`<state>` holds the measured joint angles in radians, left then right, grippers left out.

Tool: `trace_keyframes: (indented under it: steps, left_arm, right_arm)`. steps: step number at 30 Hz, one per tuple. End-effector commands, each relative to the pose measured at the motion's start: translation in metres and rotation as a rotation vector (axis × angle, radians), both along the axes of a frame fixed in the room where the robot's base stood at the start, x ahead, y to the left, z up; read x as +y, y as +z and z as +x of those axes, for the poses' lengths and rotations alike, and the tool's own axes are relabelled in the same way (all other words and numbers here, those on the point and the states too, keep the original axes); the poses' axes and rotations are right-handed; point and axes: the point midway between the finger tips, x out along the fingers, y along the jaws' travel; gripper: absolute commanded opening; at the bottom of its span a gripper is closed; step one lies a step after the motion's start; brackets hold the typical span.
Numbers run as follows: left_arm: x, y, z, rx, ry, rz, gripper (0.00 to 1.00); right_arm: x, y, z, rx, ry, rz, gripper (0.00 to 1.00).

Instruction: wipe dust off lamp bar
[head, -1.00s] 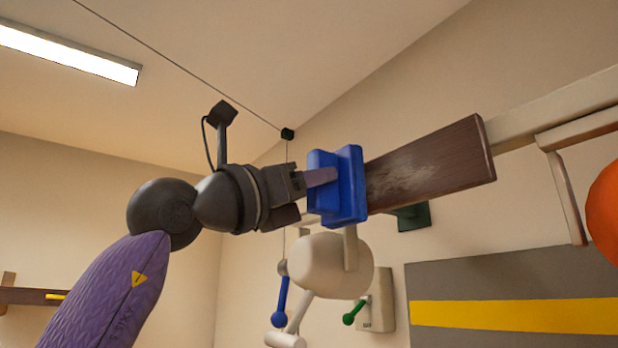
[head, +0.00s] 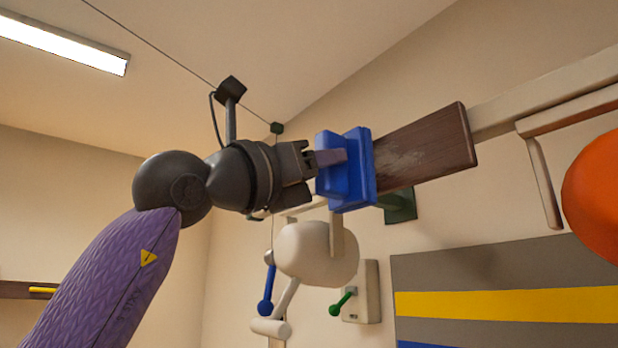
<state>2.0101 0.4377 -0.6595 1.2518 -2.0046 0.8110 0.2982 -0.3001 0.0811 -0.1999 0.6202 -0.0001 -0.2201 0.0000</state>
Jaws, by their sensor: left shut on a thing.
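The dusty bar, a dark brown wooden board (head: 440,150), stretches to the right in the head view. A pale grey dust patch (head: 400,165) lies on its face just right of the blue tool. My left gripper (head: 318,160) is shut on the blue block-like wiping tool (head: 347,172), with a mauve strip between gripper and block. The blue tool is at the board's left part and hides it there; it looks to be against the face, though exact contact is hard to tell. My right gripper is out of view.
A cream lamp-like body (head: 318,255) hangs just below the tool. A cream rail (head: 550,105) runs behind the board to the right, near an orange rounded object (head: 598,195). A wall box with a green lever (head: 362,290) and a striped panel (head: 500,303) are lower.

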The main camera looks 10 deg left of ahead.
Motion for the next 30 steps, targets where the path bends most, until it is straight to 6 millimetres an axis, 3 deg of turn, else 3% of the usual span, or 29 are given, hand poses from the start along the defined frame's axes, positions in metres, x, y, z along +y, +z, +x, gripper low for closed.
trace_keyframes:
  steps: [30]
  left_arm:
    - [-0.059,0.0,-0.042,-0.001,-0.001,0.001,0.0]
  right_arm:
    - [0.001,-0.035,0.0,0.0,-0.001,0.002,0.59]
